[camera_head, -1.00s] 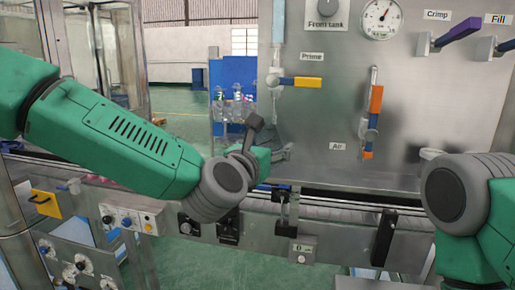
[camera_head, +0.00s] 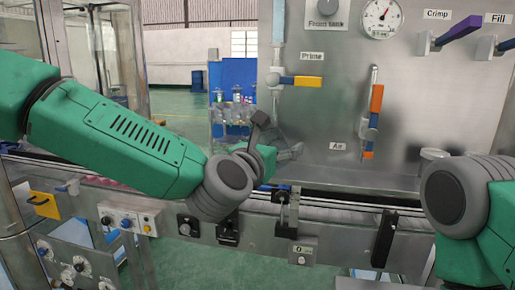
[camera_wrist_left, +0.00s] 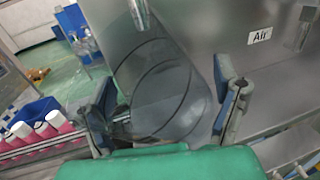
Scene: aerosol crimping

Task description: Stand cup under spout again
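My left gripper (camera_head: 275,143) is in front of the steel panel, below the Prime valve; its fingers are spread apart. In the left wrist view, a clear, dark-tinted round vessel with curved rings, apparently the cup (camera_wrist_left: 170,100), lies between the fingers (camera_wrist_left: 168,108). Its sides come close to both fingers; I cannot tell whether they press on it. I cannot make out the cup in the head view. The spout (camera_wrist_left: 139,13) shows above the cup in the wrist view; its clear tube (camera_head: 278,25) runs down the panel's left edge in the head view. My right gripper is out of view.
The Prime valve (camera_head: 301,82) and Air valve (camera_head: 373,115) stick out from the panel. A conveyor rail (camera_head: 335,205) runs below. Pink bottles with white caps (camera_wrist_left: 45,129) stand at left in the wrist view. A blue rack (camera_head: 232,75) with clear bottles stands behind.

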